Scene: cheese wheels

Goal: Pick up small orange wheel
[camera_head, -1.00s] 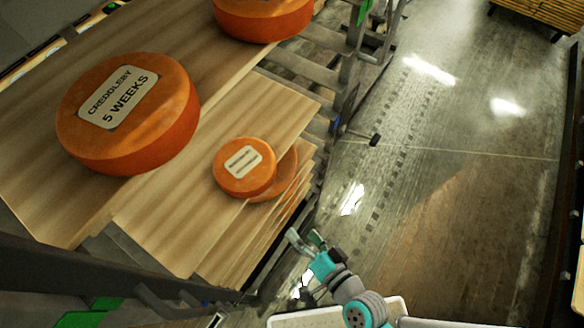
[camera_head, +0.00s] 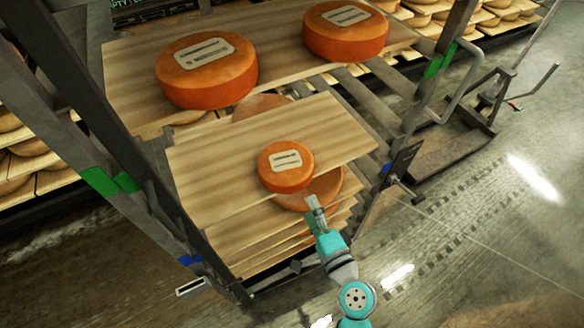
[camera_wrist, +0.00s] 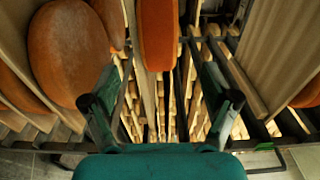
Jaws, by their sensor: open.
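The small orange wheel (camera_head: 286,178), with a pale label on top, lies flat near the front edge of a wooden board (camera_head: 215,180) in the rack. My gripper (camera_head: 314,206) is just in front of and slightly right of it, apart from it, with its tips near the board's edge. In the wrist view my gripper (camera_wrist: 160,105) is open with nothing between its fingers. An orange wheel (camera_wrist: 158,35) shows edge-on ahead, between and beyond the fingertips; it appears to be the small one.
Another orange wheel (camera_head: 325,190) lies on a lower board, partly hidden under the board above. Two larger labelled wheels (camera_head: 206,80) (camera_head: 345,35) sit on a higher board behind. Dark rack posts (camera_head: 125,150) flank the boards. The floor (camera_head: 470,240) at right is open.

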